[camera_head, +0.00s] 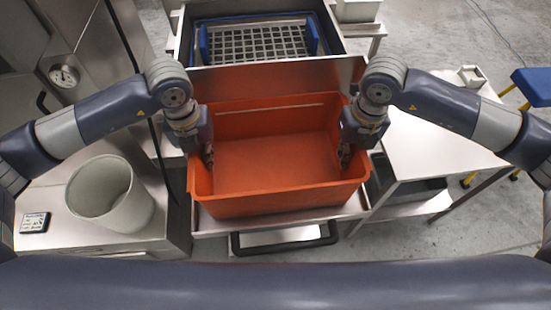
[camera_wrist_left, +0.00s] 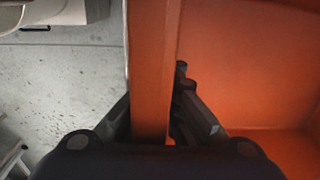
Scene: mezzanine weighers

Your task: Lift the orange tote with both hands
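The orange tote (camera_head: 275,206) is an open, empty box at the centre of the head view, level, over a steel surface. I cannot tell whether its base touches that surface. My left gripper (camera_head: 207,155) is at the tote's left wall. In the left wrist view, the left gripper (camera_wrist_left: 155,105) has one finger outside and one inside the tote wall (camera_wrist_left: 153,60), both close against it, so it looks shut on the wall. My right gripper (camera_head: 346,155) is at the right wall, with finger parts showing inside the tote. Its outer side is hidden, so its grip is unclear.
Behind the tote stands a steel bin with a blue-framed grate (camera_head: 260,42). A white bucket (camera_head: 110,193) and a small dark device (camera_head: 35,222) are at left. A pale side table (camera_head: 440,140) and a blue stool (camera_head: 535,84) are at right. A black handle (camera_head: 285,245) is in front.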

